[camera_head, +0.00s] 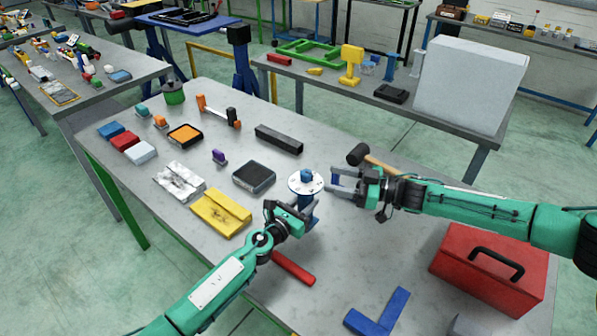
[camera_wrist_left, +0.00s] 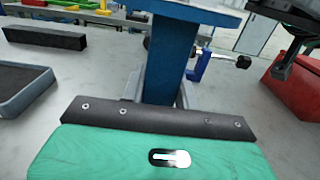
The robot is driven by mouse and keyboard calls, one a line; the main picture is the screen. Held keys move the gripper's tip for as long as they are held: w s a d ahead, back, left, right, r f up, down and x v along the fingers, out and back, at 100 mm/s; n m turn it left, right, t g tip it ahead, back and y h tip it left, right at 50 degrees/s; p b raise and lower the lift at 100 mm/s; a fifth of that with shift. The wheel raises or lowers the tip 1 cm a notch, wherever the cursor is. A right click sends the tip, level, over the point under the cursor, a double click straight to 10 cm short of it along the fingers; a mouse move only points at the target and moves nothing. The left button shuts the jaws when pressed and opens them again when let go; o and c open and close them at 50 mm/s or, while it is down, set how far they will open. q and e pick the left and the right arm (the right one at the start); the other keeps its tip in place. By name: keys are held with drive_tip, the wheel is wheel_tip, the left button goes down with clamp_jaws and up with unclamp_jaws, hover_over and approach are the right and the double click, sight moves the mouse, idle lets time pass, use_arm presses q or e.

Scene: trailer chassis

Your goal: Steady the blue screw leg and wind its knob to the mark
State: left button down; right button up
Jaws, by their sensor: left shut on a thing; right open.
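The blue screw leg (camera_head: 309,212) stands upright on the grey table, with a pale marked disc (camera_head: 297,184) and a small blue knob (camera_head: 307,175) on top. The leg's blue post also fills the middle of the left wrist view (camera_wrist_left: 170,60). My left gripper (camera_head: 303,216) is shut on the post below the disc and hides part of it. My right gripper (camera_head: 334,184) is open and empty, just right of the disc and apart from the knob. The disc's markings are too small to read.
A hammer (camera_head: 376,160) lies behind my right gripper. A red toolbox (camera_head: 493,268), a blue angle piece (camera_head: 377,313) and a red bar (camera_head: 293,268) lie nearer.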

sight(298, 180)
drive_tip(key=x, duration=1)
drive_tip(key=shift+a, duration=0.25)
drive_tip(key=shift+c, duration=0.2)
drive_tip(key=c, duration=0.9)
